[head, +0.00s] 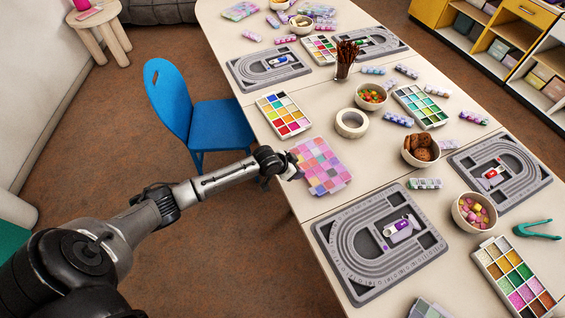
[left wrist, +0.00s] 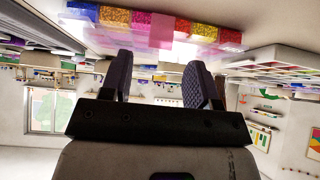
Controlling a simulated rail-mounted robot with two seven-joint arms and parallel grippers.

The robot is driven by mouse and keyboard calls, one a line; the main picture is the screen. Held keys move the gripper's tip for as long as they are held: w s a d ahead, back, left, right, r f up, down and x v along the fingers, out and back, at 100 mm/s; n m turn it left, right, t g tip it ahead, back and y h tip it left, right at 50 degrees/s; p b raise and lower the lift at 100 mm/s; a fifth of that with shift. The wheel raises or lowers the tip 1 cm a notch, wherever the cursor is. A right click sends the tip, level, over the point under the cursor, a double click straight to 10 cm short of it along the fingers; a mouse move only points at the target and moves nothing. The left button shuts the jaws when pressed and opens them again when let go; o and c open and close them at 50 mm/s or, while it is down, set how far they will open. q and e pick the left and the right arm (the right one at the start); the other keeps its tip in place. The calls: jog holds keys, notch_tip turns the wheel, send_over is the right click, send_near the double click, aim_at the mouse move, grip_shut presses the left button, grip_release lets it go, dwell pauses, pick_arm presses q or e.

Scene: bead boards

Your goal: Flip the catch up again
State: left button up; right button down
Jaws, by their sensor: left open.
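No catch can be clearly made out. Small fittings sit on the grey bead boards: a purple and white one (head: 398,229) on the nearest board (head: 340,262), a red one (head: 493,173) on the right board (head: 533,182), and a blue one (head: 278,60) on the far board (head: 246,78). Whether any has a raised or lowered lever is too small to tell. My right gripper is not visible.
A blue chair (head: 169,98) is at the left edge. Bare table (head: 372,165) lies behind the nearest board.

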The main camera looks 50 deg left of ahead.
pick_arm(q)
jog(key=p+v, duration=0.2)
jog(key=v, duration=0.8)
jog(key=shift+r, duration=0.1)
dwell(0.3)
